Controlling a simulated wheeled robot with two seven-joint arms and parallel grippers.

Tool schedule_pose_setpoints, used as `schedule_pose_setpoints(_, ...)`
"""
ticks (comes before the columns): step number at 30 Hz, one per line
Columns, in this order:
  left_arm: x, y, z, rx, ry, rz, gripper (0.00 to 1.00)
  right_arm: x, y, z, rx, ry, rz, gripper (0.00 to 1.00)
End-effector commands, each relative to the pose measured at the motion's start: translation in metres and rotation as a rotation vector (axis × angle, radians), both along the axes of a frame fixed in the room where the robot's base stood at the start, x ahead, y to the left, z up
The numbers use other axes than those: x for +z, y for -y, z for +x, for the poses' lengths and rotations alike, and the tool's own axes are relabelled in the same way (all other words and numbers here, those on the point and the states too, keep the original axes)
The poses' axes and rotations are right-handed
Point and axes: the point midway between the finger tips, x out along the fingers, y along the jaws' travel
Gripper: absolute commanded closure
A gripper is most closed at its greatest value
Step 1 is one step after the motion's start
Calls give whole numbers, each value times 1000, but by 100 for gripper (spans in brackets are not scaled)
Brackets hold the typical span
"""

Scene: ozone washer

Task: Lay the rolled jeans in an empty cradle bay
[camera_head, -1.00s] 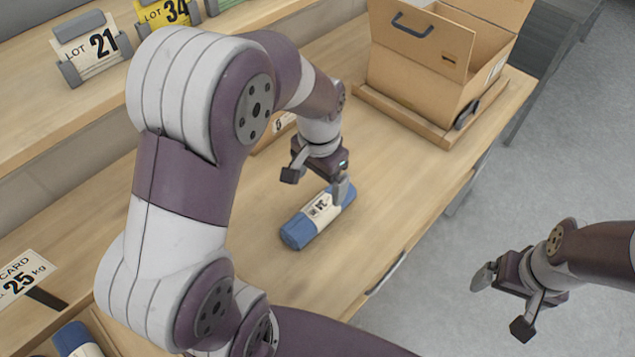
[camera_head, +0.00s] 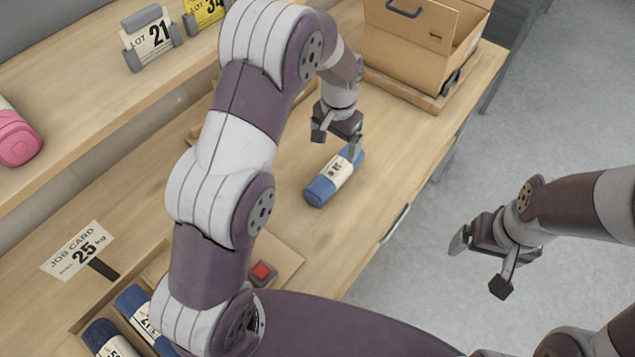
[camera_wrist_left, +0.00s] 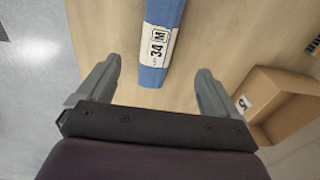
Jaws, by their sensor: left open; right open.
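The rolled jeans (camera_head: 322,189), a blue roll with a pale label band, lie on the wooden bench. In the left wrist view the roll (camera_wrist_left: 153,76) shows a label reading 34 M. My left gripper (camera_head: 337,142) is open over the roll's far end. In the wrist view its fingers (camera_wrist_left: 157,82) stand apart on either side of the roll's near end, and no contact shows. My right gripper (camera_head: 480,263) is open and empty over the floor. A wooden tray (camera_head: 84,322), probably the cradle, holds blue rolls (camera_head: 104,338); my left arm hides part of it.
A cardboard box (camera_head: 415,45) stands at the back of the bench. A small open box (camera_wrist_left: 290,95) is right of the left gripper in the wrist view. A job card (camera_head: 78,250) reads 25 kg. A red button (camera_head: 262,271) sits near my arm. A pink roll (camera_head: 14,137) lies on the shelf.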

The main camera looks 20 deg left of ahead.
Motion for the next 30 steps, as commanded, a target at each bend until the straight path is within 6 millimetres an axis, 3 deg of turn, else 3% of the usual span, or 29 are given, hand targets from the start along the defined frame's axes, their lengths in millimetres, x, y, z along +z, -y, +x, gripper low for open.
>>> schedule_pose_setpoints(6, -48, -2, -4, -9, -18, 3, 7, 16, 0, 0, 0, 1, 0, 6)
schedule_pose_setpoints(13, -77, -2, -4, -8, -17, 2, 7, 29, 0, 0, 0, 1, 0, 6)
schedule_pose_setpoints(18, -110, -3, -2, -9, -14, 2, 7, 43, 0, 0, 0, 1, 0, 6)
schedule_pose_setpoints(21, -120, -3, -2, -8, -14, 2, 7, 44, 0, 0, 0, 1, 0, 6)
schedule_pose_setpoints(27, -122, -3, -1, -8, -12, 1, 7, 43, 0, 0, 0, 1, 0, 6)
schedule_pose_setpoints(30, -122, -3, -1, -8, -12, 1, 39, 43, 0, 0, 0, 1, 0, 6)
